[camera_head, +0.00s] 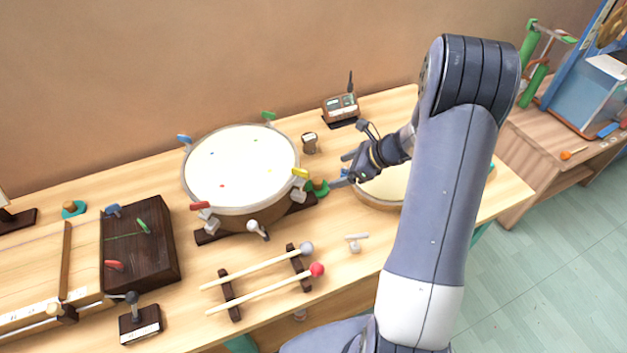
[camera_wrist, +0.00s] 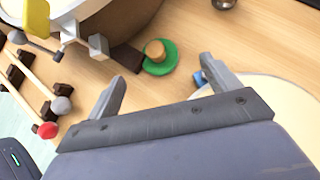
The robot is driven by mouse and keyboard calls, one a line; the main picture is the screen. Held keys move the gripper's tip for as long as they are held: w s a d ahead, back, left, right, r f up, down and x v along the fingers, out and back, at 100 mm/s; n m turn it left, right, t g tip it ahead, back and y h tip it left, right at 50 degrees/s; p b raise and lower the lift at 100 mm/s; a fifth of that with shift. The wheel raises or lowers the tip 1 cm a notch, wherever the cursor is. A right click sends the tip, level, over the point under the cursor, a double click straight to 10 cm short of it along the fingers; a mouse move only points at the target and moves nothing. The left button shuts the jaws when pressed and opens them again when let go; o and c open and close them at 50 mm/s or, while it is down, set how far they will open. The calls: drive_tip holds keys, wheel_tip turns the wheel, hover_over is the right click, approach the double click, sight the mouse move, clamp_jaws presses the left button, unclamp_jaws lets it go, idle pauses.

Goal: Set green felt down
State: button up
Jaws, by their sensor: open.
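The green felt (camera_wrist: 168,67) is a round green disc with a tan wooden knob on its middle. In the wrist view it lies on the table beside the end of a dark wooden drum foot (camera_wrist: 126,57); I cannot tell whether they touch. In the head view the green felt (camera_head: 318,188) shows just right of the big drum. My gripper (camera_head: 344,171) is open and empty, close to the right of the felt. In the wrist view the felt is beyond and between the fingertips of my gripper (camera_wrist: 162,68), apart from both.
The big drum (camera_head: 240,165) with coloured clamps stands to the left. A shallower pale drum (camera_head: 386,186) lies partly under my arm. Two mallets (camera_head: 262,290) rest on dark racks in front. A small meter box (camera_head: 341,107) stands behind. Bare tabletop lies around the small T-shaped key (camera_head: 355,243).

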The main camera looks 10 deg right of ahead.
sight(320, 181)
drive_tip(key=x, duration=0.5)
drive_tip(key=shift+s, duration=0.1)
drive_tip(key=shift+s+p+x, duration=0.15)
drive_tip(key=shift+p+x, duration=0.05)
drive_tip(key=shift+x, duration=1.15)
drive_tip(key=shift+s+p+x, duration=0.15)
drive_tip(key=shift+x, duration=1.2)
drive_tip(key=shift+a, duration=0.15)
drive_tip(key=c, duration=1.1)
wheel_tip(320, 181, up, 18)
drive_tip(key=shift+f, duration=0.1)
